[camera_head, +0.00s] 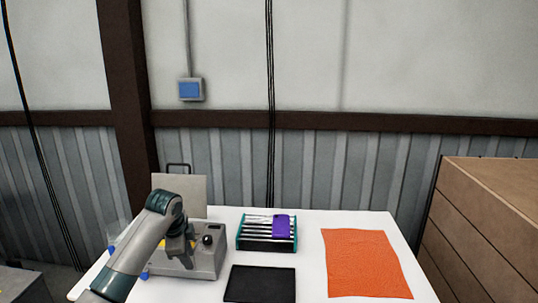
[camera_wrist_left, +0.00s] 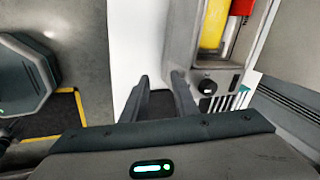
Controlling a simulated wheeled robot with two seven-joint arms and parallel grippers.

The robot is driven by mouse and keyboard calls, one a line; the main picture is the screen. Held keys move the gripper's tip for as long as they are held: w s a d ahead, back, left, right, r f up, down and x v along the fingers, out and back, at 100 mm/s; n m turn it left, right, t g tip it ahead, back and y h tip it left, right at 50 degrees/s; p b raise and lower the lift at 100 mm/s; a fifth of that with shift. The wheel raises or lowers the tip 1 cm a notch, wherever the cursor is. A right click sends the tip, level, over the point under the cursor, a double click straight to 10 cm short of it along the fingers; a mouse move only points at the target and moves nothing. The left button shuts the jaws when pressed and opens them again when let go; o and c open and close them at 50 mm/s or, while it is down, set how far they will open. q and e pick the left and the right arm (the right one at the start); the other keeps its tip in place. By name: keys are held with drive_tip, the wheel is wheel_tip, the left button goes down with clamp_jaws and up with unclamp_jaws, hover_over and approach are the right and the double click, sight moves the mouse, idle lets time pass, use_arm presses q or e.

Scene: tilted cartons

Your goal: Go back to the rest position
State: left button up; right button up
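My left arm (camera_head: 142,245) comes in from the left in the head view and bends over the grey machine (camera_head: 205,262), hiding part of it. In the left wrist view my left gripper (camera_wrist_left: 160,92) has its two fingers apart with nothing held between them. The grey machine, with a black knob (camera_wrist_left: 207,87) and yellow (camera_wrist_left: 213,25) and red parts, is at the upper right there. My right gripper is in neither view.
A teal rack (camera_head: 240,241) with several slots and a purple piece (camera_head: 282,226) stands right of the machine. The black pad (camera_head: 260,283) lies in front of it. An orange cloth (camera_head: 366,263) lies at the right. A brown carton (camera_head: 490,215) stands beyond the table's right edge.

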use_arm(q)
drive_tip(key=s+d+f+n+h, duration=0.1)
drive_tip(key=s+d+f+n, duration=0.2)
drive_tip(key=s+f, duration=0.85)
drive_tip(key=s+d+f+n, duration=0.3)
drive_tip(key=s+f, duration=0.7)
drive_tip(key=s, duration=0.3)
drive_tip(key=s+a+n+y, duration=0.15)
drive_tip(key=s+n, duration=0.25)
drive_tip(key=s, duration=1)
drive_tip(key=s+a+n, duration=0.3)
drive_tip(key=s+n, duration=0.1)
drive_tip(key=s, duration=1)
wheel_tip(320, 180, down, 28)
drive_tip(key=g+b, duration=0.2)
drive_tip(key=s+a+f+g+b, duration=0.1)
drive_tip(key=s+a+f+b, duration=0.1)
drive_tip(key=s+f, duration=1.7)
wheel_tip(320, 180, down, 3)
drive_tip(key=shift+s+a+r, duration=0.2)
drive_tip(key=shift+s+a, duration=0.1)
drive_tip(key=shift+a, duration=0.1)
